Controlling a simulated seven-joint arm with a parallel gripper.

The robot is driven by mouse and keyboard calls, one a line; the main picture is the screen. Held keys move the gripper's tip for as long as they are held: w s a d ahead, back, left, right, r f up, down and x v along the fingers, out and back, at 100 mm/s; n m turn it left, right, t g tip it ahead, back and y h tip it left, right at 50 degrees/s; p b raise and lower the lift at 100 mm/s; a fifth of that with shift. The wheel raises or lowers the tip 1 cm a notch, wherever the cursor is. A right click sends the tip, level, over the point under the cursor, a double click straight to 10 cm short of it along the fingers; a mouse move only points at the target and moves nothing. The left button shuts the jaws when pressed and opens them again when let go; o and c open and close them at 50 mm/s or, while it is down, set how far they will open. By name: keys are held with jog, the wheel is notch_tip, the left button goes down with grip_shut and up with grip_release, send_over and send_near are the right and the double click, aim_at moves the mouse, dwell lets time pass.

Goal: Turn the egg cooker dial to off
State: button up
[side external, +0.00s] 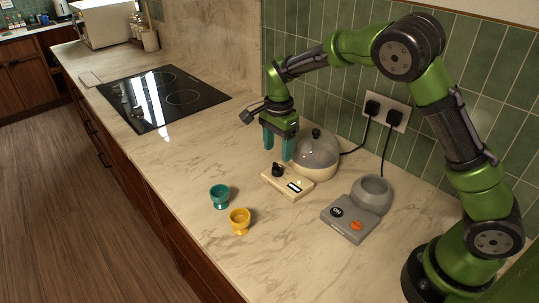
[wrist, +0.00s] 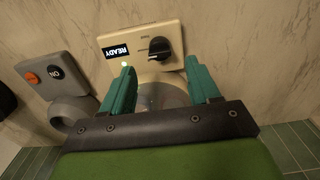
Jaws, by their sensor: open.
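The egg cooker has a cream control base (side external: 290,183) and a domed clear lid (side external: 316,147) with a black knob on top. Its black dial (side external: 277,170) stands on the base near the left end. My gripper (side external: 277,155) points down just above and behind the dial. Its teal fingers (wrist: 163,75) are apart with nothing between them, and the dial lies beyond their tips. The dial's marks are too small to read.
A grey appliance (side external: 347,218) with a black ON button and an orange button stands right of the cooker. A teal egg cup (side external: 219,197) and a yellow egg cup (side external: 239,221) stand in front. Cords run to the wall socket (side external: 386,111). The hob (side external: 163,97) is at left.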

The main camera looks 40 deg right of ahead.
aim_at(278, 165)
notch_tip(278, 165, down, 6)
jog(key=shift+f, duration=0.1)
jog(key=shift+c, duration=0.2)
jog(key=c, duration=1)
